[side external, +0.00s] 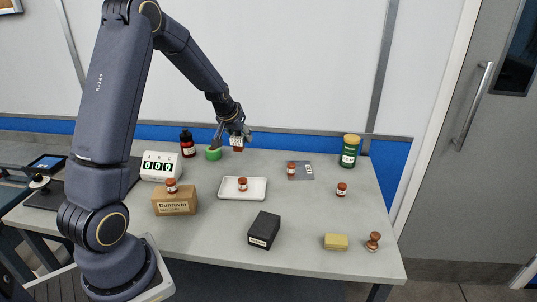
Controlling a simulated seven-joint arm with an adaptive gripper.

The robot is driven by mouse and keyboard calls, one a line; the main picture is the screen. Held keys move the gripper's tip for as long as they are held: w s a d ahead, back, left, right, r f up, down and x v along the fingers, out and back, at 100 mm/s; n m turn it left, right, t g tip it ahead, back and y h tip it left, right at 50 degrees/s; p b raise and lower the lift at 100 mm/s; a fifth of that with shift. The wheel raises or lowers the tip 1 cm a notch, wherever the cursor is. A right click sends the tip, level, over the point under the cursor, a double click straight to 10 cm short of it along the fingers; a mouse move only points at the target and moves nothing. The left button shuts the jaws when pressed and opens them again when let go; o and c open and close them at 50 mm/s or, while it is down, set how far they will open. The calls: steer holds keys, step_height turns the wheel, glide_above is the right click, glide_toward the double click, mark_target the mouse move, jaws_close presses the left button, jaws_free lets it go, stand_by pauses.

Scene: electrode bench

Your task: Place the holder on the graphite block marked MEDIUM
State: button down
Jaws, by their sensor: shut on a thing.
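My gripper (234,137) is at the back middle of the bench, pointing down, shut on a small white and red-brown thing (237,148). I take this to be the holder, though it is too small to make out well. It appears to be near the back edge of the bench; I cannot tell whether it touches the surface. A black block (264,228), which looks like the graphite block, lies at the front middle. It has a white label on its front, too small to read. Nothing lies on its top. The gripper is well behind it, to its left.
Small red-brown jars stand on the cardboard box (175,205), white tray (256,194), grey card (306,171) and bare bench. A green roll (213,153) and dark bottle (187,146) are near the gripper. A yellow sponge (336,242) and wooden stamp (373,242) are front right.

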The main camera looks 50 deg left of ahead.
steer(key=s+d+m+t+h, duration=0.15)
steer(key=d+m, duration=0.25)
steer(key=d, duration=0.9)
steer(key=s+d+m+g+h, duration=0.1)
steer(key=s+d+m+h, duration=0.2)
steer(key=d, duration=1.1)
steer(key=shift+m+t, duration=0.25)
steer(key=shift+m, duration=0.25)
steer(key=shift+w+a+f, duration=0.1)
steer(key=shift+w+f, duration=0.1)
steer(key=shift+f, duration=1.05)
steer(key=shift+w+a+f, duration=0.15)
steer(key=shift+f, duration=1.05)
steer(key=shift+w+a+f, duration=0.1)
steer(key=shift+w+f, duration=0.1)
steer(key=shift+f, duration=1.05)
steer(key=shift+f, duration=0.15)
steer(key=c, duration=0.5)
jaws_free()
steer(key=shift+c, duration=0.2)
